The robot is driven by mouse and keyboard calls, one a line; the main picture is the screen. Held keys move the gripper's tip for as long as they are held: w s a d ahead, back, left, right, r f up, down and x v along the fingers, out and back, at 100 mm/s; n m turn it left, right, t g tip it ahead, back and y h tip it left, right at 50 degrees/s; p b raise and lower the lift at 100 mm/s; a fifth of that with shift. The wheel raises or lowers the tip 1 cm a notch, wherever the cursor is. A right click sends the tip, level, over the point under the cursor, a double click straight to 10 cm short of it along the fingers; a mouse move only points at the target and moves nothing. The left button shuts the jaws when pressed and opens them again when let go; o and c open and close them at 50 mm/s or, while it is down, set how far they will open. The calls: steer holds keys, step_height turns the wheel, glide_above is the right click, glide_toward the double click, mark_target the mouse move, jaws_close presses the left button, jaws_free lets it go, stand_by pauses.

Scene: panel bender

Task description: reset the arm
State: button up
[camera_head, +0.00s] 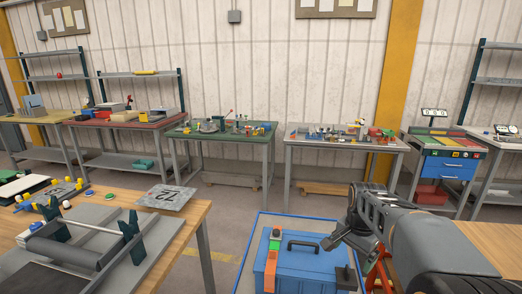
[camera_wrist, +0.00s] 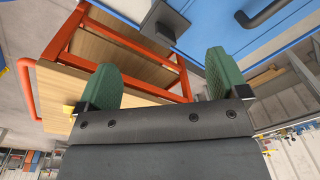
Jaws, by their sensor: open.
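My gripper (camera_wrist: 160,80) shows in the wrist view with two green padded fingers spread apart and nothing between them. In the head view my grey arm reaches in from the right and its end is near the blue toolbox (camera_head: 300,268). The gripper's fingers are hard to make out there. In the wrist view a red-framed cart (camera_wrist: 118,45) with wooden shelves lies beyond the fingers. A blue surface with a dark handle (camera_wrist: 268,12) fills the upper right corner.
At the left a wooden table (camera_head: 192,212) carries a roller device (camera_head: 75,248) and a plate marked 12 (camera_head: 168,197). Several workbenches with small parts stand along the back wall, among them a green-topped bench (camera_head: 190,133). The floor between is mostly clear.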

steer(key=s+a+n+t, duration=0.1)
steer(key=s+a+n, duration=0.3)
steer(key=s, duration=0.3)
steer(key=s+a+n+t+p, duration=0.1)
steer(key=s+a+n+t, duration=0.1)
steer(key=s+a+n, duration=0.2)
steer(key=s+n, duration=0.3)
steer(key=shift+a+f, duration=0.3)
steer(key=shift+c, duration=0.2)
